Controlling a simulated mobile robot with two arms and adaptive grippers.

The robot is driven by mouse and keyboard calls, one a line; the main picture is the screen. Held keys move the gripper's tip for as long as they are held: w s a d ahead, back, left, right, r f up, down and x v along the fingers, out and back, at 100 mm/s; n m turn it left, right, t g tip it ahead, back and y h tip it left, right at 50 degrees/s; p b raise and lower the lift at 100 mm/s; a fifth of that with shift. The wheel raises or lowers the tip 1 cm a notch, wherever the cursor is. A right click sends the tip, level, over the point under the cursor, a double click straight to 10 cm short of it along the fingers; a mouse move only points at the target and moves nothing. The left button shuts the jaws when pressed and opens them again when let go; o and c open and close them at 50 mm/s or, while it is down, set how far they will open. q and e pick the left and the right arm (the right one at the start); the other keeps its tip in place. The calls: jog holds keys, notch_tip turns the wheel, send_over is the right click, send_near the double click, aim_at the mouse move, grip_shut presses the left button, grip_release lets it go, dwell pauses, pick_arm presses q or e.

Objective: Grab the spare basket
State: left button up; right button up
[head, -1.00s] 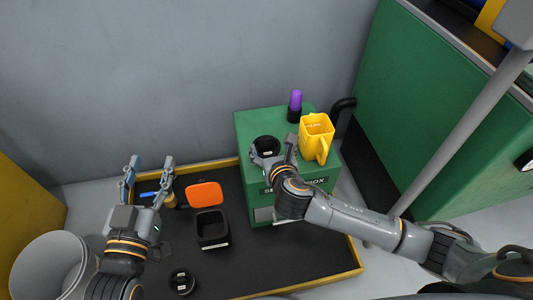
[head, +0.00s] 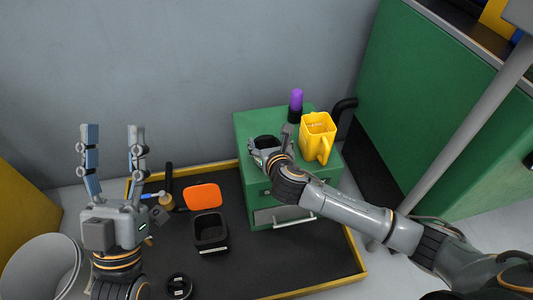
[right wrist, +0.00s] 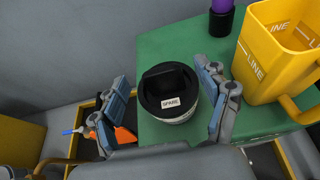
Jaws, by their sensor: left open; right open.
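The spare basket (right wrist: 172,112) is a round container with a black top, a dark square opening and a label reading "SPARE". It stands upright on top of the green box (right wrist: 155,50). In the head view the basket (head: 267,142) is partly hidden by my right gripper (head: 270,138). My right gripper is open, with one finger on each side of the basket in the right wrist view (right wrist: 160,72). I cannot tell whether either finger touches it. My left gripper (head: 113,129) is open and empty, raised at the left with its fingers pointing up.
A yellow pitcher (head: 317,134) and a purple-capped bottle (head: 296,105) stand close by on the green box. On the black tray (head: 270,265) are an orange piece (head: 203,197), a black square container (head: 211,232) and a round black item (head: 179,286). A white bucket (head: 40,268) stands left.

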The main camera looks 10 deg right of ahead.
grip_shut()
dwell(0.4)
